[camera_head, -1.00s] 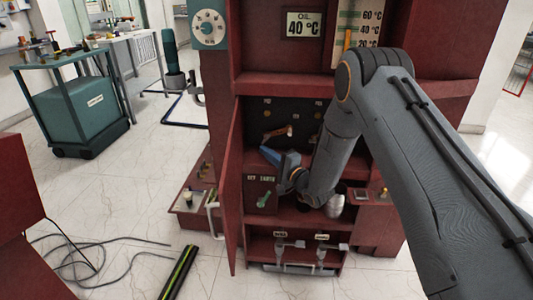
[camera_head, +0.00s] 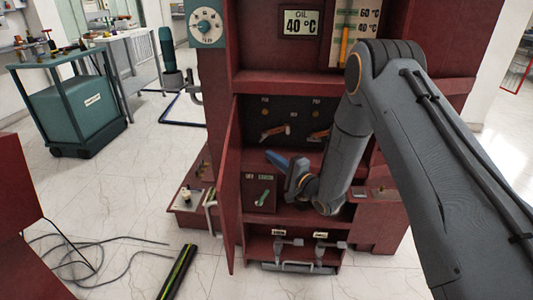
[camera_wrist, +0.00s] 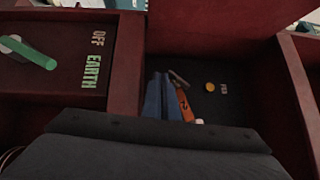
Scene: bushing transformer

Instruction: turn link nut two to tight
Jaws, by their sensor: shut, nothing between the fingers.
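My gripper (camera_head: 275,159) has blue fingers held together with nothing between them. It is in front of the open red cabinet, below the black panel (camera_head: 295,111) in the head view. Two copper-coloured links (camera_head: 272,132) and (camera_head: 319,135) are on that panel, side by side. In the wrist view my gripper (camera_wrist: 158,98) overlaps the near side of an orange piece (camera_wrist: 185,105) marked with a 2. A grey metal part (camera_wrist: 179,79) lies at its end. I cannot make out the nut clearly, or whether the fingers touch anything.
A box with a green earth switch (camera_head: 262,198) is left of and below my gripper; the wrist view shows its OFF and EARTH lettering (camera_wrist: 95,62). Red cabinet walls and an open door (camera_head: 229,195) bound the space. A yellow round part (camera_wrist: 210,87) is on the panel.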

